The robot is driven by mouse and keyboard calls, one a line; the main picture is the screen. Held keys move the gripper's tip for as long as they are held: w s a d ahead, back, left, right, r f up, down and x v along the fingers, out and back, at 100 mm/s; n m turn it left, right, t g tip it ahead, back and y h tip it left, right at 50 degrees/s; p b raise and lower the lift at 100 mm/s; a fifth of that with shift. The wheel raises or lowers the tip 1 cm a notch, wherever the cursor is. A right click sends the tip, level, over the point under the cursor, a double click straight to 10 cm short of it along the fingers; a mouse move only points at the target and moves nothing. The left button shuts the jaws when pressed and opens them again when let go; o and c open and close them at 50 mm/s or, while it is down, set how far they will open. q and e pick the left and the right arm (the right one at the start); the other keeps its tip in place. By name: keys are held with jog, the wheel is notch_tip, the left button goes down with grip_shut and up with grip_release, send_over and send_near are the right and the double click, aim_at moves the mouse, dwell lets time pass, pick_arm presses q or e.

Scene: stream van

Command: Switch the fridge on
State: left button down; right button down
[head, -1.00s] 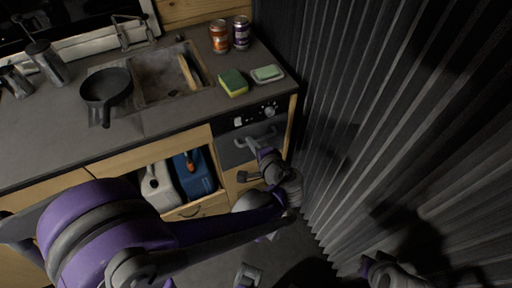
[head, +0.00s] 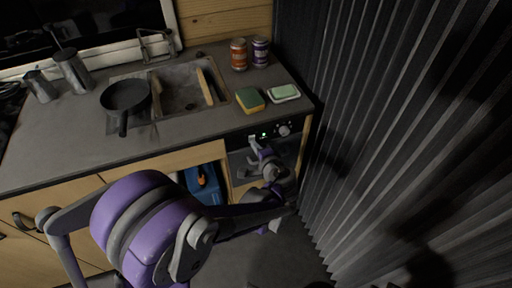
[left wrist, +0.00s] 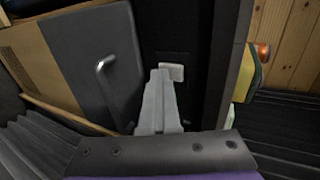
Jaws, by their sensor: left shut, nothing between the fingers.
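The fridge front (head: 262,160) is under the right end of the counter. Its black control strip (head: 270,133) bears a knob (head: 284,130) and a small greenish light (head: 264,134). My left gripper (head: 254,143) is shut and empty, its fingertips at the left part of this strip. In the left wrist view the closed fingers (left wrist: 162,76) point at a white rocker switch (left wrist: 173,72) on the dark panel. The tips are right beside the switch and partly overlap it; contact cannot be told. The grey fridge door (left wrist: 90,55) with its handle (left wrist: 104,78) looks closed. My right gripper is out of view.
A pleated dark curtain (head: 390,130) closes off the right side. A blue canister (head: 203,183) sits in the open compartment left of the fridge.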

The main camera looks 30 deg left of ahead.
pick_arm(q)
jog(key=shift+r, duration=0.15)
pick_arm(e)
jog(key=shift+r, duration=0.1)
pick_arm(q)
jog(key=shift+r+p, duration=0.65)
jog(key=shift+r, duration=0.05)
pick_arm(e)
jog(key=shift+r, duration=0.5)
